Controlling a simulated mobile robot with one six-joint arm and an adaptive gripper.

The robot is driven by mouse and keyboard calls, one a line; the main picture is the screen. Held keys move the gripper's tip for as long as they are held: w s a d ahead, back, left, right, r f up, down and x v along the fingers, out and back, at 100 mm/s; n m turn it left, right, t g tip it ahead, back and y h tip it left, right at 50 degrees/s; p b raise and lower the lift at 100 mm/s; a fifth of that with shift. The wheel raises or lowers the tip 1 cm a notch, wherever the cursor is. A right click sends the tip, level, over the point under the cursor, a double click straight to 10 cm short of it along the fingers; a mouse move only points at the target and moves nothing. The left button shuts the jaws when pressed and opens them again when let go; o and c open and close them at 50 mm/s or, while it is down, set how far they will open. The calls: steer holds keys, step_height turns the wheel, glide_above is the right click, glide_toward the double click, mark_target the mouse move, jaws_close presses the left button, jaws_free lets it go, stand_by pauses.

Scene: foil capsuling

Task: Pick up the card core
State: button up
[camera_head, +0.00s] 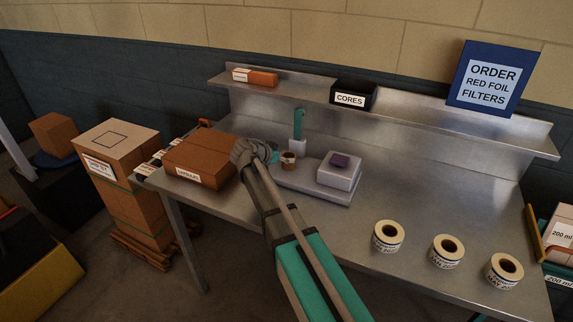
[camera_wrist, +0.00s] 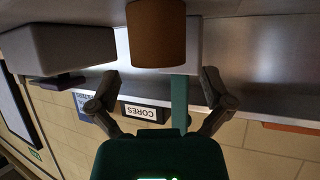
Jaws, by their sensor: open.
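The card core (camera_head: 288,162) is a small brown cylinder standing at the left end of the grey machine on the bench. It also shows large in the wrist view, at the top centre (camera_wrist: 157,35). My gripper (camera_wrist: 160,80) is open and empty, its two fingers spread apart. The core lies beyond the fingertips, roughly lined up with the gap between them, and not held. In the head view my gripper (camera_head: 262,152) is just left of the core, and its fingers are hard to make out there.
The grey machine (camera_head: 312,190) has a teal upright (camera_head: 299,122) behind the core and a pale block (camera_head: 339,172) to the right. A brown carton (camera_head: 200,158) stands left. A black CORES bin (camera_head: 352,96) sits on the shelf. Several labelled rolls (camera_head: 447,250) stand at right.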

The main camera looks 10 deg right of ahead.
steer(key=shift+b+x, duration=0.45)
steer(key=shift+x, duration=0.9)
steer(key=c, duration=0.8)
